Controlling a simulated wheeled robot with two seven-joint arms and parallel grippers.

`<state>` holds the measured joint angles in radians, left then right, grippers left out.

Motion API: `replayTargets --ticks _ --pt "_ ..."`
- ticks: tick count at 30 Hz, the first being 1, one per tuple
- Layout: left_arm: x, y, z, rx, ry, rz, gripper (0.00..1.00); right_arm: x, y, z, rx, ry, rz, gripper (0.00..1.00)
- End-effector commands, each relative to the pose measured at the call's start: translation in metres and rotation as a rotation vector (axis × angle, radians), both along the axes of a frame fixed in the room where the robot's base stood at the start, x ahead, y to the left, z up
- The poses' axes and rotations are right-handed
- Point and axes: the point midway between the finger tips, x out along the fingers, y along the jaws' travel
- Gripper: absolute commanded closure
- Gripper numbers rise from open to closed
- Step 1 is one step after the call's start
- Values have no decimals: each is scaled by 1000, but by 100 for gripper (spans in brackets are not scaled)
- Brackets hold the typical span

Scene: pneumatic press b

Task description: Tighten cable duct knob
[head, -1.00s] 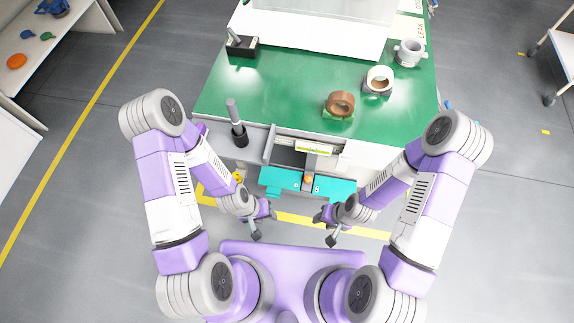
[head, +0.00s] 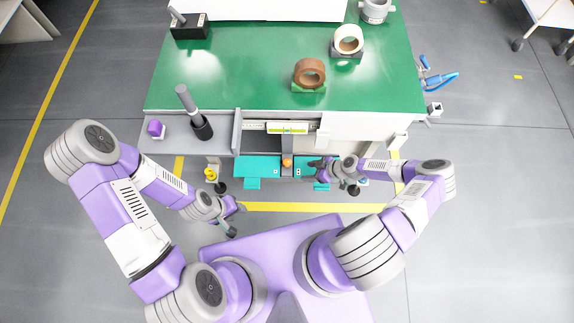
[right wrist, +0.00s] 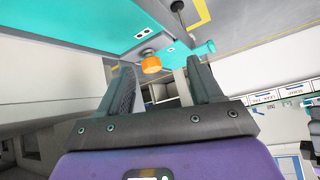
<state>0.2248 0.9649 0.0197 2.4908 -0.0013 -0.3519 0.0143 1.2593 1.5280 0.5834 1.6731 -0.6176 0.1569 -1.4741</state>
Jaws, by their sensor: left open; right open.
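An orange knob (head: 286,161) sits on the teal two-button panel (head: 258,166) at the table's front. My right gripper (head: 316,170) is open at the panel's right part, to the right of the knob. In the right wrist view the orange knob (right wrist: 151,65) appears between the two open fingers (right wrist: 160,80), beyond their tips; nothing is held. A yellow knob-like part (head: 210,174) shows below the table's front edge, left of the panel. I cannot tell from a label which one is the cable duct knob. My left gripper (head: 238,217) is open and empty, low and left of the panel.
The green table (head: 240,80) carries a brown roll (head: 309,73), a pale roll (head: 348,40) and a black holder (head: 190,27). A grey rod stands in a black cup (head: 202,128) on the front ledge. Open floor lies to the right.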

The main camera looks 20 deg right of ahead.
Motion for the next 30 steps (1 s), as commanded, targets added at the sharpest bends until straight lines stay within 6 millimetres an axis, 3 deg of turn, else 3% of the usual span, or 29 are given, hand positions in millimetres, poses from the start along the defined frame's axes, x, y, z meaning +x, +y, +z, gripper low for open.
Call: replayTargets --ticks 1,3,8,26,30 --pt "0 0 -6 0 0 0 57 -1 -14 -14 -19 -32 1 35" --pt "0 0 -9 0 0 0 57 -1 -27 -22 -45 -67 14 35" --pt "0 0 -9 0 -1 0 57 2 -32 -28 -69 -96 31 35" --pt "0 0 -14 0 -1 0 57 70 59 -28 -71 -97 34 35" --pt "0 0 -22 0 -1 0 57 78 69 -42 -70 -95 29 35"
